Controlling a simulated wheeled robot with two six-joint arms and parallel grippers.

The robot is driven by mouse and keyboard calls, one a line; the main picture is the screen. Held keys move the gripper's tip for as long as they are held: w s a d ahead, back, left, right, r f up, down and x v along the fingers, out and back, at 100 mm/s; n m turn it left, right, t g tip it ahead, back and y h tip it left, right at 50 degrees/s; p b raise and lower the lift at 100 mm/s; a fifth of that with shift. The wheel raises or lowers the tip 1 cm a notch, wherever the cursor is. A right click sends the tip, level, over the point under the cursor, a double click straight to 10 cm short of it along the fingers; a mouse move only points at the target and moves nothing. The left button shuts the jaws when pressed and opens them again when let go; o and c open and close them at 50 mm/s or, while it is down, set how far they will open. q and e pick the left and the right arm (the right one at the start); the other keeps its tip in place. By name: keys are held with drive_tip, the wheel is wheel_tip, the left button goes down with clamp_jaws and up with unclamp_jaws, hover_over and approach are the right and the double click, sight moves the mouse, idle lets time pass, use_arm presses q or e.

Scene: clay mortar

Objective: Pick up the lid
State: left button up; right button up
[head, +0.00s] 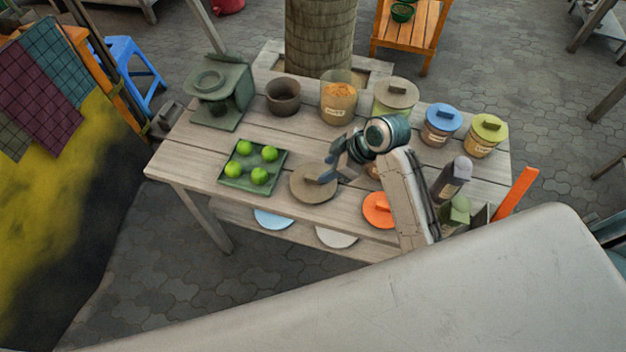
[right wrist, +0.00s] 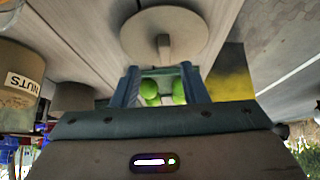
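A round grey-brown lid (head: 308,186) with a bar handle lies on the front half of the wooden table. My right gripper (head: 328,173) is low over the lid's right side, close to the handle. In the right wrist view the same lid (right wrist: 165,25) fills the top, its handle standing out toward the fingers. The fingers of my right gripper (right wrist: 159,75) are apart, with nothing gripped between them. I cannot tell whether they touch the handle. My left gripper is not in view.
Left of the lid is a green tray (head: 239,186) of green fruits. An orange lid (head: 379,210) lies to the right. A clay mortar (head: 283,100), a green scale (head: 220,88), a blue-lidded jar (head: 441,127) and a green-lidded jar (head: 485,138) stand behind.

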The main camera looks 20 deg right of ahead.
sight(314, 178)
drive_tip(key=x, duration=0.2)
drive_tip(key=p+x, duration=0.1)
drive_tip(key=x, duration=0.1)
drive_tip(key=shift+s+a, duration=0.2)
drive_tip(key=shift+a, duration=0.15)
drive_tip(key=shift+w+a+f, duration=0.2)
drive_tip(key=shift+a+f, duration=0.1)
drive_tip(key=shift+f, duration=0.2)
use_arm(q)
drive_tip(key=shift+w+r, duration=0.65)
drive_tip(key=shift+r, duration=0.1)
use_arm(e)
drive_tip(key=shift+d, duration=0.1)
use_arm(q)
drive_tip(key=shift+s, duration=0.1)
use_arm(e)
clamp_jaws()
